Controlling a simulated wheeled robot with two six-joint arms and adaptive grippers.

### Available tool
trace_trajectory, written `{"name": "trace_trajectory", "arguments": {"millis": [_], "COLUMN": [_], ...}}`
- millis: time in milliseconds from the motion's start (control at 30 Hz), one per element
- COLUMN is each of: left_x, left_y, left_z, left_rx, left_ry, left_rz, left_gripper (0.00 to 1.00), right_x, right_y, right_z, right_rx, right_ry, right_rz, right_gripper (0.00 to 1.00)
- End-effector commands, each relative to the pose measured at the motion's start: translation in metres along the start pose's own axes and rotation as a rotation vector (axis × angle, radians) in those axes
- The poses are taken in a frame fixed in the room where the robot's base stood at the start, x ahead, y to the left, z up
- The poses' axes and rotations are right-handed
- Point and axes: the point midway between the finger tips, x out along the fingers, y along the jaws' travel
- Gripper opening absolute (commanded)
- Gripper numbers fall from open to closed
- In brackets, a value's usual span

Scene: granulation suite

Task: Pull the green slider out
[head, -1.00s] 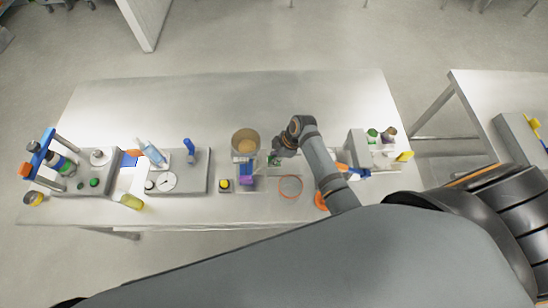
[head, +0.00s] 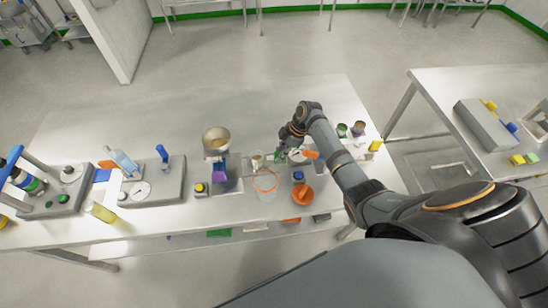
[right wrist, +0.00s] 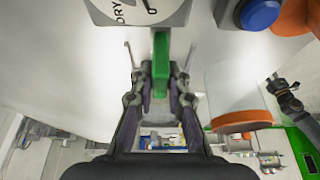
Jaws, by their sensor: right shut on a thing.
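The green slider (right wrist: 160,62) is an upright green bar in the middle of the right wrist view. My right gripper (right wrist: 160,88) has its two dark fingers on either side of the bar and is shut on it. In the head view my right gripper (head: 287,153) is low at the worktable, just right of the hopper unit; its fingers and the slider are small and mostly hidden there. My left gripper is not in view.
A hopper (head: 216,140) with a purple part stands left of my right gripper. A clear container (head: 265,190) with an orange rim and an orange bowl (head: 302,194) are near the front edge. A white dial (right wrist: 140,8) is close ahead. The table's back is clear.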

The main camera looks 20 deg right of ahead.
Motion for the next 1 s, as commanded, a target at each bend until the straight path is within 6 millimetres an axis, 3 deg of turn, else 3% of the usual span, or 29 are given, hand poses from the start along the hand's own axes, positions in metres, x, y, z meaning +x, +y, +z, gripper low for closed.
{"name": "trace_trajectory", "arguments": {"millis": [67, 200, 233, 400, 600, 767, 1000], "left_x": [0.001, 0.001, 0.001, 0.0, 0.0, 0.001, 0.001], "left_y": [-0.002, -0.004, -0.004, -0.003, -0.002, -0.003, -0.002], "left_z": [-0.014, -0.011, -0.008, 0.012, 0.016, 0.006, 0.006], "left_rx": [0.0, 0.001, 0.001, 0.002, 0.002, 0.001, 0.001], "left_ry": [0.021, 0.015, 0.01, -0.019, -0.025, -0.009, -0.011], "left_rz": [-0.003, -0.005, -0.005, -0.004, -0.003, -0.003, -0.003], "left_gripper": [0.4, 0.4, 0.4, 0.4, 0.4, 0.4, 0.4], "right_x": [0.0, 0.0, 0.0, 0.0, 0.0, -0.007, -0.06], "right_y": [0.001, 0.001, 0.001, 0.001, 0.001, 0.002, 0.001], "right_z": [0.003, 0.004, 0.004, 0.003, 0.002, 0.003, 0.004], "right_rx": [0.001, 0.001, 0.001, 0.001, 0.001, 0.0, -0.001], "right_ry": [-0.008, -0.01, -0.01, -0.009, -0.007, -0.007, -0.011], "right_rz": [0.002, 0.003, 0.003, 0.004, 0.004, 0.006, 0.009], "right_gripper": [0.0, 0.0, 0.16, 0.38, 0.38, 0.38, 0.38]}}
